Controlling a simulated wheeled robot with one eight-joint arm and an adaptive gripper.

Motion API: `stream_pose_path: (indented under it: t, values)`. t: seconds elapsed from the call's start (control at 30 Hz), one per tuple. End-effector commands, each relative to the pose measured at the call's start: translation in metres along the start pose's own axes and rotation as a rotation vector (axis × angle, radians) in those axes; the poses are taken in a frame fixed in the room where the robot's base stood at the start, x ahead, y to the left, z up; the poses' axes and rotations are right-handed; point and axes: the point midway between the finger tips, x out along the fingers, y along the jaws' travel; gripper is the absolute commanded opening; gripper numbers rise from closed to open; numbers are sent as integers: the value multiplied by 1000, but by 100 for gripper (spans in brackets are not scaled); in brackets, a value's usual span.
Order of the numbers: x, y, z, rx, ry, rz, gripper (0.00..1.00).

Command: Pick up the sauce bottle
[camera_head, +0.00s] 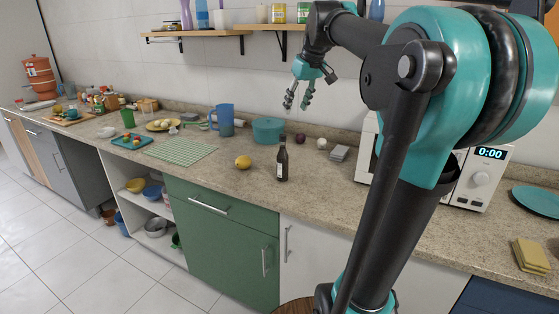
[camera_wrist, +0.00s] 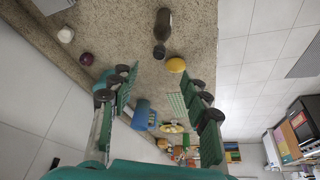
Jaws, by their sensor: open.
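The dark sauce bottle (camera_head: 282,162) stands upright on the speckled countertop near its front edge. In the wrist view the bottle (camera_wrist: 162,30) shows at the top middle, beyond the fingers and apart from them. My gripper (camera_head: 297,103) is open and empty, held in the air above the counter, above and slightly right of the bottle. In the wrist view my gripper (camera_wrist: 160,88) has its two green-padded fingers spread wide at left and right.
A yellow lemon (camera_head: 243,162) lies left of the bottle. Behind are a teal pot (camera_head: 267,130), a blue pitcher (camera_head: 223,119), a purple onion (camera_head: 300,139) and a garlic bulb (camera_head: 322,142). A microwave (camera_head: 484,180) stands at right. A shelf (camera_head: 196,36) hangs above.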

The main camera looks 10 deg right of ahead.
Motion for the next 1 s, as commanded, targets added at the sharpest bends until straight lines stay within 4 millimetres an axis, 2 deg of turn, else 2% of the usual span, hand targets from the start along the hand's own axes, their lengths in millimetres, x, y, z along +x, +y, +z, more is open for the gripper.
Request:
stream_pose_path:
  t: [0.5, 0.63, 0.87, 1.0]
  values:
    - [95, 0, 0, -1, 0, 1, 47]
    - [111, 0, -1, -1, 0, 1, 47]
    - [125, -1, -2, -1, 0, 1, 47]
    - [145, -2, -7, -1, 0, 0, 47]
